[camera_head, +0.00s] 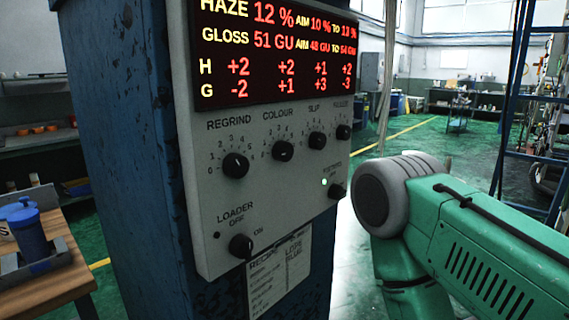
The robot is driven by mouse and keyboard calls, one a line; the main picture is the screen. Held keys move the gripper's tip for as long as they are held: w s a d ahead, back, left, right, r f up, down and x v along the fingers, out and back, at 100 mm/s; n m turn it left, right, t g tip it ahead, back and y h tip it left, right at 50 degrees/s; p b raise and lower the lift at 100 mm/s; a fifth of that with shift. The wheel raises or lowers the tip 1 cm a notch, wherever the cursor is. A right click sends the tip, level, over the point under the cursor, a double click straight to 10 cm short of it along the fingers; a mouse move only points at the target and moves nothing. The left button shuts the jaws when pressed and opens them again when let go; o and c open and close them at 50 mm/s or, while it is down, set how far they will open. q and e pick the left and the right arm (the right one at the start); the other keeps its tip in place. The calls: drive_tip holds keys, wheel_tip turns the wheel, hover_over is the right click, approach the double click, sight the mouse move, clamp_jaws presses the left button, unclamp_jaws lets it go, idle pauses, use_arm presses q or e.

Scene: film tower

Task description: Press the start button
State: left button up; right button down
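A grey control panel (290,195) is mounted on a blue, worn column. Its red and yellow display (275,50) reads HAZE 12 % and GLOSS 51 GU, with H and G rows below. Black knobs labelled REGRIND (236,165), COLOUR (283,151) and SLIP (317,141) form a row with a fourth knob (344,132). Lower down are a LOADER knob (241,246) and another black knob (337,191) near a lit green lamp (324,182); that label is too small to read. I cannot make out a start button. Neither gripper is in view.
My green and grey arm fills the lower right, beside the panel. A paper recipe sheet (280,273) hangs below the panel. A wooden bench (60,262) with a blue container (30,235) stands at left. A blue frame (515,100) stands at right. Green floor lies open behind.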

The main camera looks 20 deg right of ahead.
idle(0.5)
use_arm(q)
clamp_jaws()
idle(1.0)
